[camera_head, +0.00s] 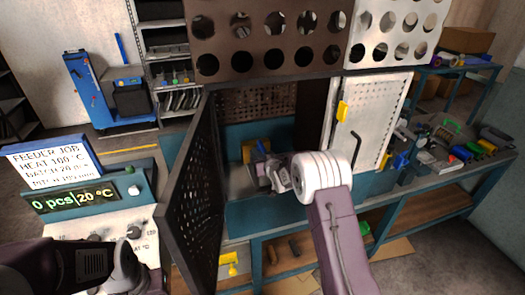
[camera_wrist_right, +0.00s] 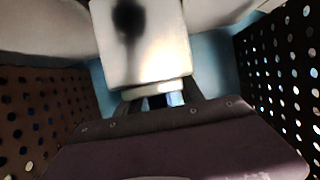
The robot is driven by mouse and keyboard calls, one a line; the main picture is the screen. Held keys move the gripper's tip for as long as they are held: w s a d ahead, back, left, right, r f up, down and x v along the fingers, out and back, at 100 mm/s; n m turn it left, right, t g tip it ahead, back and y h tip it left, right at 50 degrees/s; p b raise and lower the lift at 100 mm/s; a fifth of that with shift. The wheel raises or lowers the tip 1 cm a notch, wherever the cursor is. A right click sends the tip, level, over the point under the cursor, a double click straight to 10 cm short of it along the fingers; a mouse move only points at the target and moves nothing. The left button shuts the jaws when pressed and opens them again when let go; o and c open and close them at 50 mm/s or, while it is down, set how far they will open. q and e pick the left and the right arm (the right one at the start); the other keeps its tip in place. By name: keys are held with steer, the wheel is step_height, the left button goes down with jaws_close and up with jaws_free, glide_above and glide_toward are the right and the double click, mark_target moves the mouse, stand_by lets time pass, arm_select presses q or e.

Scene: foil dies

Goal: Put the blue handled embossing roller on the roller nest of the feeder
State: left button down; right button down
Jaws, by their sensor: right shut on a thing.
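My right arm reaches into the open cabinet, and its gripper (camera_head: 280,178) is there, partly hidden by its own white wrist. In the right wrist view its dark fingers (camera_wrist_right: 164,98) are shut around a narrow blue part, which looks like the handle of the embossing roller (camera_wrist_right: 175,98). A large pale shiny block fills the view just beyond the fingers. In the head view a blue upright piece (camera_head: 262,146) shows beside a yellow part just past the gripper. The feeder (camera_head: 75,222) stands at the lower left, its display reading 0 pcs, 20 °C. I cannot make out its roller nest. My left gripper is not clearly visible.
A perforated cabinet door (camera_head: 195,195) stands open left of my right arm; a white perforated panel (camera_head: 370,115) is close on the right. Perforated walls flank the right wrist. A cluttered workbench (camera_head: 440,160) stands at the right, a blue cart (camera_head: 100,90) at the back left.

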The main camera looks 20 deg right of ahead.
steer(key=shift+w+f, duration=0.15)
steer(key=shift+f, duration=0.05)
steer(key=shift+r, duration=0.1)
steer(key=c, duration=0.7)
jaws_free()
steer(key=shift+s+f, duration=0.2)
steer(key=shift+f, duration=0.1)
steer(key=shift+r, duration=0.1)
